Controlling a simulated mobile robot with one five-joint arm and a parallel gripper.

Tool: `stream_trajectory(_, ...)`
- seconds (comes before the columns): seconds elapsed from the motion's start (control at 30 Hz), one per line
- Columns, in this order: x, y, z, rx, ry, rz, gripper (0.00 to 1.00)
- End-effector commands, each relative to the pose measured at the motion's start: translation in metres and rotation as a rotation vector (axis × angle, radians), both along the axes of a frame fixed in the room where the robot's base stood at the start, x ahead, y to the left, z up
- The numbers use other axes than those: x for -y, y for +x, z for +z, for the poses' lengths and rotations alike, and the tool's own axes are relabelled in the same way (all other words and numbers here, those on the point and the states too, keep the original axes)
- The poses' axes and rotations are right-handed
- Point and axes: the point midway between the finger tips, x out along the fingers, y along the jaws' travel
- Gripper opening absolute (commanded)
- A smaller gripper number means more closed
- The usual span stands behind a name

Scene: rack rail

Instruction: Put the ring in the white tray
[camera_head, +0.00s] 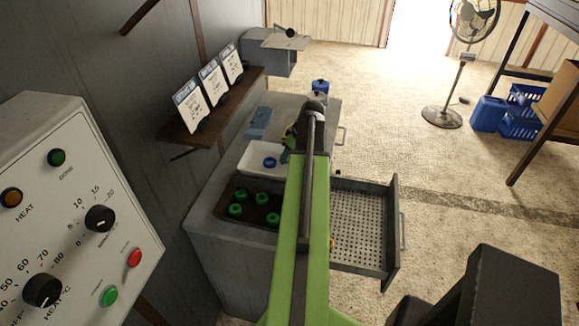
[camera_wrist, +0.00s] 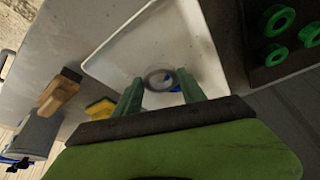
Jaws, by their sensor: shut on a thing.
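The white tray (camera_head: 254,150) lies on the grey bench, left of my arm. It also fills the middle of the wrist view (camera_wrist: 112,62). My gripper (camera_wrist: 159,82) is shut on a grey ring (camera_wrist: 158,69), which sits between the fingertips over the tray. I cannot tell how high the ring is above the tray floor. A blue ring (camera_head: 269,162) lies in the tray; in the wrist view it is partly hidden behind the grey ring. In the head view my arm hides the grey ring and most of my gripper (camera_head: 288,142).
A dark tray with several green rings (camera_head: 236,210) adjoins the white tray. An open drawer with a perforated floor (camera_head: 362,225) juts out at right. A wooden-handled brush (camera_wrist: 60,90) and a yellow sponge (camera_wrist: 101,108) lie nearby. A wall shelf (camera_head: 190,138) holds cards above the bench.

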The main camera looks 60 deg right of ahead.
Motion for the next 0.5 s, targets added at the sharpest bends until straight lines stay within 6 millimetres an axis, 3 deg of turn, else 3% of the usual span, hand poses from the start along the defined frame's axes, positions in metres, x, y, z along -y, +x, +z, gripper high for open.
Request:
stream_trajectory(0.1, 0.000, -0.001, -0.007, 0.000, 0.000, -0.001, 0.08)
stream_trajectory(0.3, 0.001, -0.001, -0.041, 0.000, 0.000, -0.001, 0.08)
stream_trajectory(0.5, 0.001, -0.002, -0.039, 0.000, 0.000, -0.001, 0.08)
